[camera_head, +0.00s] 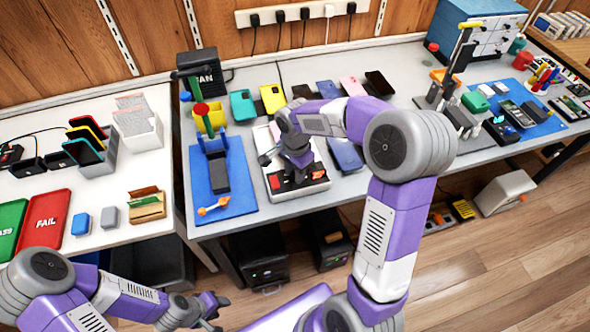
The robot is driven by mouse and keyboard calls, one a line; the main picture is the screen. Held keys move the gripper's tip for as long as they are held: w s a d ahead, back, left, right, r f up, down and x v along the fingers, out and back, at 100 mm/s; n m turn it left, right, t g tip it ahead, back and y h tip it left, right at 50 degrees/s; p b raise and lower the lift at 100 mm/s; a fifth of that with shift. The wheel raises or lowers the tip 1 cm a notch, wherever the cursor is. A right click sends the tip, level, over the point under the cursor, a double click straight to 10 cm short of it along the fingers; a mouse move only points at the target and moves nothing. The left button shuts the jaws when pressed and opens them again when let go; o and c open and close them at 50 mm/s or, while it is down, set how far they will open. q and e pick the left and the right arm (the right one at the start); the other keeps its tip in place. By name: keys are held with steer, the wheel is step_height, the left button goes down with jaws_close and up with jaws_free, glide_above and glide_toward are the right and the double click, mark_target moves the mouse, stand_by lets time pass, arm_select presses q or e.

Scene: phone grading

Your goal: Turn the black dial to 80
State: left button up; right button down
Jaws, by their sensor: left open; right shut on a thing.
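My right gripper (298,174) reaches down onto this panel and is shut on the black dial. The gripper covers nearly all of the dial, so its pointer and the number scale cannot be read. My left gripper (214,308) is open and empty, low in front of the tables and well away from the box.
A blue mat (237,196) with a phone stand lies left of the box. Several phones, including a yellow one (273,98), lie behind it. A red FAIL tray (44,222) and small boxes are on the white left table. A blue phone (345,154) lies right of the box.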

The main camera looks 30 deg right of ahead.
steer(key=n+p, duration=0.2)
steer(key=n, duration=0.2)
steer(key=shift+r+n, duration=0.1)
steer(key=shift+n, duration=0.2)
steer(key=shift+n+p, duration=1.1)
steer(key=shift+n, duration=1.1)
steer(key=c, duration=0.8)
jaws_free()
steer(key=shift+c, duration=0.2)
step_height(320, 180, up, 7)
steer(key=shift+r+p, duration=0.2)
steer(key=shift+p, duration=1.05)
